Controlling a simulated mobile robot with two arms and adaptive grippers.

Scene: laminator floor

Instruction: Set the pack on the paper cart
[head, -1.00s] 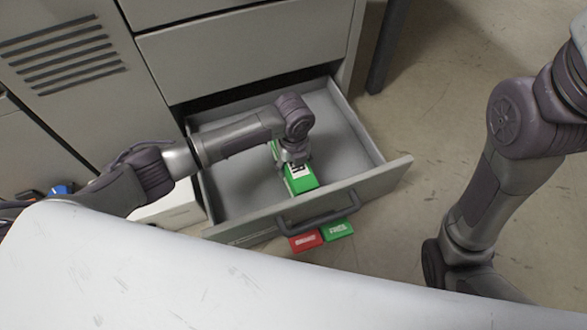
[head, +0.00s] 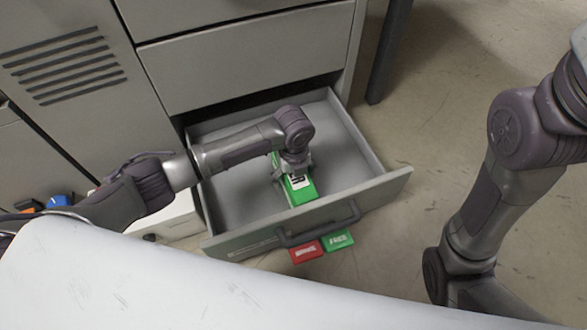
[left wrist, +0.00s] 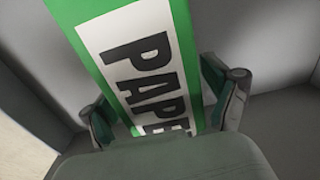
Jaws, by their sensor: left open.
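The pack is a green box with a white label (head: 299,187) lying in the open drawer (head: 365,150). In the left wrist view the pack (left wrist: 185,60) shows large black letters, its near end hidden by my gripper. My left gripper (head: 293,172) is over the pack, pointing down into the drawer. In the left wrist view its two fingers (left wrist: 165,110) stand apart, one on each side of the pack; I cannot tell whether they touch it. My right arm shows at the right, but its gripper is out of view. No paper cart can be made out.
Grey cabinet fronts (head: 240,60) stand behind. A dark post (head: 388,55) is at upper right. Open floor (head: 440,130) lies right of the drawer.

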